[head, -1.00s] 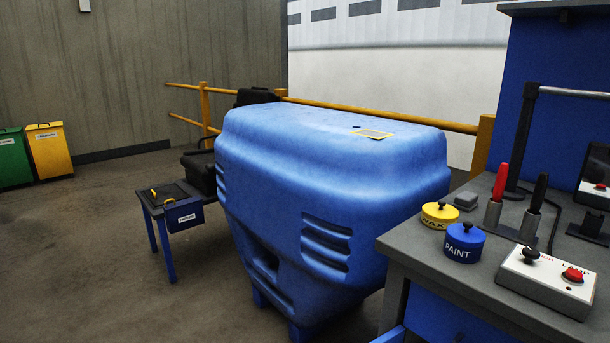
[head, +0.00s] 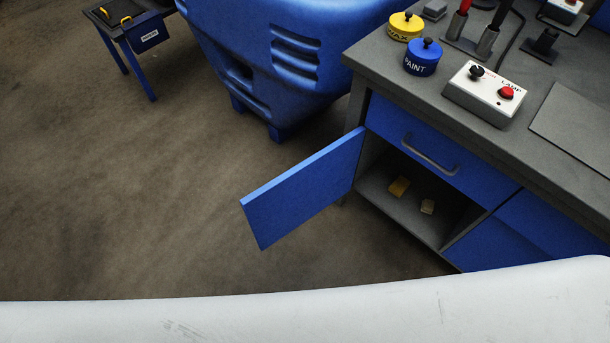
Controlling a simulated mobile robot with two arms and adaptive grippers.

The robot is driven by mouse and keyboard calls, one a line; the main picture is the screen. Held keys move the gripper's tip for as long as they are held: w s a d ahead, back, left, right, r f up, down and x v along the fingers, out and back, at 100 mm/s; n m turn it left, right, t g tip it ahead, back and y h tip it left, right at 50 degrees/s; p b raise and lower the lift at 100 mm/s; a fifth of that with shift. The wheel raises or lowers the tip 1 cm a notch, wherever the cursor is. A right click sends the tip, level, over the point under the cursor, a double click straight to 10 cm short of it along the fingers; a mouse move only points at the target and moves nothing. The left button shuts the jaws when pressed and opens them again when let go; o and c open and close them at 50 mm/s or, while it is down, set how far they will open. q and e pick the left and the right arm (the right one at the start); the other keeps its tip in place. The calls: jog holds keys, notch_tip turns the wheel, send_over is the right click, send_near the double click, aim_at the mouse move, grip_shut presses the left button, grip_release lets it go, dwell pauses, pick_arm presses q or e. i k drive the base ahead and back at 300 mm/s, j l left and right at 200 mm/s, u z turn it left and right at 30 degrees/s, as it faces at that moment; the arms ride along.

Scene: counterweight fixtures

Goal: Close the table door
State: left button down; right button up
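The table door (head: 305,188) is a flat blue panel that stands wide open, swung out to the left from the cabinet under the grey table (head: 480,118). Its hinge side is at the left front of the cabinet. Neither of my grippers is in view.
A blue drawer with a grey handle (head: 432,158) is shut above the compartment. A yellow wax tin, a blue paint tin (head: 423,58) and a white lamp box (head: 490,94) stand on the table. A large blue container (head: 270,50) stands behind. The floor left of the door is clear.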

aim_at(276, 208)
jog(key=j+z, duration=0.1)
jog(key=z, duration=0.3)
jog(key=i+j+z, duration=0.1)
jog(key=z, duration=0.35)
jog(key=j+z, duration=0.15)
jog(key=z, duration=0.25)
jog(key=j+z, duration=0.15)
jog(key=z, duration=0.25)
jog(key=j+z, duration=0.2)
jog(key=j, duration=0.25)
jog(key=k+j+z, duration=0.2)
jog(key=j, duration=0.25)
jog(key=k+j+z, duration=0.15)
jog(key=j, duration=0.25)
jog(key=k+j+z, duration=0.2)
jog(key=j, duration=0.25)
jog(key=j+z, duration=0.2)
jog(key=j, duration=0.2)
jog(key=k, duration=0.05)
